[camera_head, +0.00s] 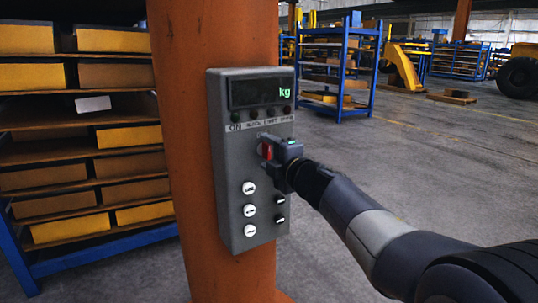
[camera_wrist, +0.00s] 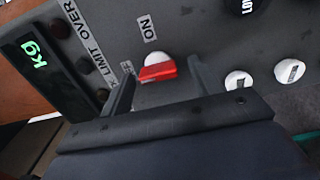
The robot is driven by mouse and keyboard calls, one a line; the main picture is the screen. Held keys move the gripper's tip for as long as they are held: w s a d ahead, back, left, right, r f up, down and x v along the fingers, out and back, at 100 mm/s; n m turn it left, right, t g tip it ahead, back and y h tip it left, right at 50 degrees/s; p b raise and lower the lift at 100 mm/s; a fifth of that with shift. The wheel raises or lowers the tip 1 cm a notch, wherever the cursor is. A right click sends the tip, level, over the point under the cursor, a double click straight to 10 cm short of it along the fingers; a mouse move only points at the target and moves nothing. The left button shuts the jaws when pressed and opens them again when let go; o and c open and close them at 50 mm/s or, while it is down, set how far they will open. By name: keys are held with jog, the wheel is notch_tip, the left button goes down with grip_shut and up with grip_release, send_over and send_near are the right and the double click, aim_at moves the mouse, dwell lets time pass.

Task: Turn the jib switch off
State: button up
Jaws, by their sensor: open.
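The jib switch (camera_wrist: 158,70) is a small red and white piece on the grey control box (camera_head: 228,165). An ON label (camera_wrist: 147,27) is beside it in the wrist view. In the head view its red part (camera_head: 266,151) shows next to my gripper (camera_head: 270,146). My gripper (camera_wrist: 160,74) is open, with one finger on each side of the switch. Small gaps show between the fingers and the switch; I cannot tell whether either touches it. The switch's far side is partly hidden in the head view.
The box is fixed to an orange column (camera_head: 182,110). Its display (camera_head: 259,92) shows green "kg". White buttons (camera_head: 249,188) and black ones (camera_head: 280,198) sit below the switch. Shelves with yellow bins (camera_head: 110,40) stand at left. Open floor (camera_head: 430,160) lies at right.

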jog(key=v, duration=1.1)
jog(key=shift+w+a, duration=0.1)
jog(key=shift+w, duration=0.1)
jog(key=x, duration=1)
jog(key=shift+w+a, duration=0.2)
jog(key=shift+s+d, duration=0.1)
